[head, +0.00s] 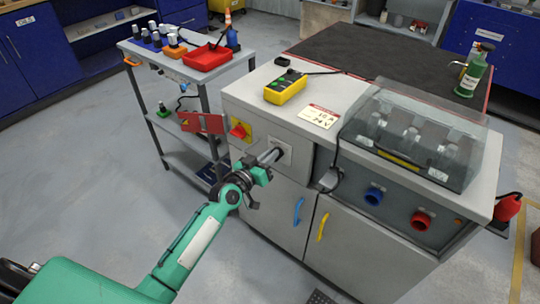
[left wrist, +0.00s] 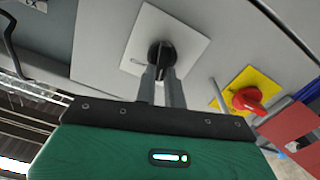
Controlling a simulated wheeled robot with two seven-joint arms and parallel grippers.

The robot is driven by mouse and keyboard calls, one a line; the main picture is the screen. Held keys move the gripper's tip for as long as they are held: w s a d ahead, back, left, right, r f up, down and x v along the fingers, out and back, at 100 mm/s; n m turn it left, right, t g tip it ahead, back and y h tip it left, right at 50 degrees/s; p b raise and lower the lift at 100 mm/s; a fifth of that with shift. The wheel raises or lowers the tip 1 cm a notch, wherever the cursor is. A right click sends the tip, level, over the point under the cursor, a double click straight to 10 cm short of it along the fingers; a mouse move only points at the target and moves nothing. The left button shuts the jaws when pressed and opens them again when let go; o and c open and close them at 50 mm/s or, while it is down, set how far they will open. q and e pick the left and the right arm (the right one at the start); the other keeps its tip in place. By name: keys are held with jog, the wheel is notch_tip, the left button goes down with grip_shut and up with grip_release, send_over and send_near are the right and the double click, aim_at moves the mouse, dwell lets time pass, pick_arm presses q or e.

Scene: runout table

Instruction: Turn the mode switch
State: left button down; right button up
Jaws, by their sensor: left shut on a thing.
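The mode switch is a black knob (left wrist: 162,54) on a square white plate (left wrist: 187,27) on the front of the grey cabinet. My left gripper (head: 277,155) reaches the plate in the head view. In the left wrist view its two fingers (left wrist: 162,80) are shut on the black knob. In the head view the knob is hidden by the fingers, and part of the white plate (head: 284,145) shows. My right gripper is in neither view.
A red rotary switch on a yellow plate (head: 239,131) sits left of the mode switch, near a red sign plate (head: 201,123). A tool cart (head: 206,75) stands at left. Blue (head: 298,211) and yellow (head: 322,227) door handles are below. A yellow pendant (head: 286,87) lies on top.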

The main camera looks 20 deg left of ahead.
pick_arm(q)
jog(key=shift+w+a+f+n, duration=0.1)
jog(key=shift+a+n, duration=0.05)
jog(key=shift+n, duration=1.25)
jog(key=shift+w+a+f+n, duration=0.1)
jog(key=shift+a+n, duration=0.05)
jog(key=shift+n, duration=1.25)
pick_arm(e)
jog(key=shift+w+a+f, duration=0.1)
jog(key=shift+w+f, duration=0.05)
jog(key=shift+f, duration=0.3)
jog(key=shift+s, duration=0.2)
pick_arm(q)
jog(key=c, duration=1.5)
grip_release()
jog(key=shift+s, duration=0.1)
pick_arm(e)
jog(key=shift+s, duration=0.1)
